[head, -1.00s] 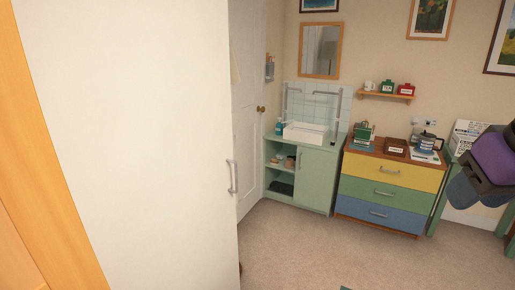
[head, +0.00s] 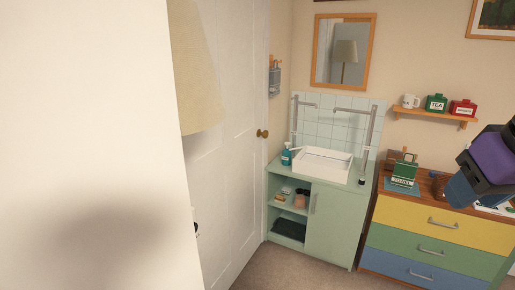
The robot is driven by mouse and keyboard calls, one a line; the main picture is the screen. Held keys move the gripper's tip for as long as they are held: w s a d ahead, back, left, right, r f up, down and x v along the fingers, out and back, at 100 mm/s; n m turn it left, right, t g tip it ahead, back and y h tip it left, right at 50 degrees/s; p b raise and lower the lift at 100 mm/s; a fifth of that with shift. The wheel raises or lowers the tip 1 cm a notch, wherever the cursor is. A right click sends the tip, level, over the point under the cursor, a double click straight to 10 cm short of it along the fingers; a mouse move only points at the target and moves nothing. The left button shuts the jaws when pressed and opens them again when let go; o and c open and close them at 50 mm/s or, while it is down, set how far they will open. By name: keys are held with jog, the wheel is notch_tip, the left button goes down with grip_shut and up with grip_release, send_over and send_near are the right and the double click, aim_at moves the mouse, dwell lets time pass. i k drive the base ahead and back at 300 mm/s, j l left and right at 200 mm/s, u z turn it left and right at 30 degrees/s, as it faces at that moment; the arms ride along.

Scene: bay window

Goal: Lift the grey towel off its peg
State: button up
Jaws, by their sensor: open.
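A small grey towel (head: 274,81) hangs from a wooden peg (head: 275,62) on the narrow wall between the white door and the mirror. It hangs above and behind the left end of the green washstand. My gripper (head: 470,190) is at the right edge of the head view, in front of the drawer chest and far to the right of the towel. It is open, and nothing shows between its fingers. Part of it is cut off by the frame edge.
A large white panel (head: 85,120) fills the left side, close to me. A cream lampshade (head: 197,80) stands before the white door (head: 235,170). The green washstand (head: 335,225) with a white basin (head: 322,163) and the coloured drawer chest (head: 435,225) line the back. Little floor shows.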

aim_at(275, 73)
jog(key=i, duration=1.55)
jog(key=i+l+u, duration=0.1)
jog(key=i, duration=0.8)
jog(key=i+l+u, duration=0.15)
jog(key=i, duration=0.7)
